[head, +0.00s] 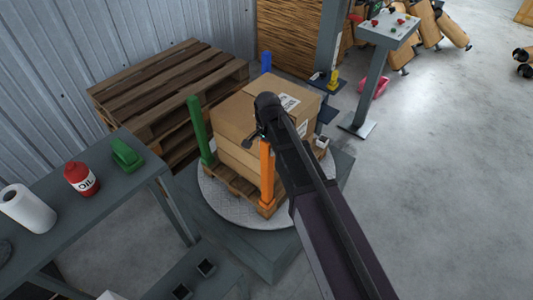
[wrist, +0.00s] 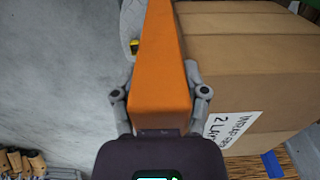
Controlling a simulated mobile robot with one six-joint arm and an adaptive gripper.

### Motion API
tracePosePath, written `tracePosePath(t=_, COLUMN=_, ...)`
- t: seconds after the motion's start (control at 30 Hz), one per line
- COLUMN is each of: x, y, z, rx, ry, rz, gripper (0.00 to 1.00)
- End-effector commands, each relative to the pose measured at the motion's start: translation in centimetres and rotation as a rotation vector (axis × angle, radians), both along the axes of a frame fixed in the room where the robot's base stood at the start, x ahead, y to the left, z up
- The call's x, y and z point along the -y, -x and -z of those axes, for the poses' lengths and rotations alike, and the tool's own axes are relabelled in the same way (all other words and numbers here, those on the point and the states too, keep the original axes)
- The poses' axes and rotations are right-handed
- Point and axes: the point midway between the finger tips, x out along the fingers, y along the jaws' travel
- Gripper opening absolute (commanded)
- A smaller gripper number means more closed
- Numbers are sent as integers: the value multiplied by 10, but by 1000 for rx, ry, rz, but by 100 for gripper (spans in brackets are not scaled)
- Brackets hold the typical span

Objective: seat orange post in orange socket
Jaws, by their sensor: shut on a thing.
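The orange post (head: 267,170) stands about upright at the near corner of the wooden pallet (head: 235,186), beside the stacked cardboard boxes (head: 238,112). My gripper (head: 262,138) is at the upper part of the post, partly hidden by my own arm. In the wrist view the orange post (wrist: 160,60) runs between the two fingers of my gripper (wrist: 162,75), which is shut on it. The orange socket is not clearly visible; the post's foot is at the pallet corner, and I cannot tell whether it sits in a socket.
A green post (head: 199,130) and a blue post (head: 266,62) stand at other pallet corners. The pallet rests on a round turntable (head: 222,208). A grey bench (head: 75,222) with a red oil bottle (head: 81,179) is at left. Open floor lies at right.

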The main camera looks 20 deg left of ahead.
Motion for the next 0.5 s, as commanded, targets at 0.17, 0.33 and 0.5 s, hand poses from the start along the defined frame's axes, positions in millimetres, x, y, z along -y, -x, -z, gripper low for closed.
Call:
tracePosePath(t=0.17, x=0, y=0, z=14, rx=0, ry=0, rz=0, gripper=0)
tracePosePath(t=0.33, x=0, y=0, z=15, rx=0, ry=0, rz=0, gripper=0)
tracePosePath(t=0.5, x=0, y=0, z=14, rx=0, ry=0, rz=0, gripper=0)
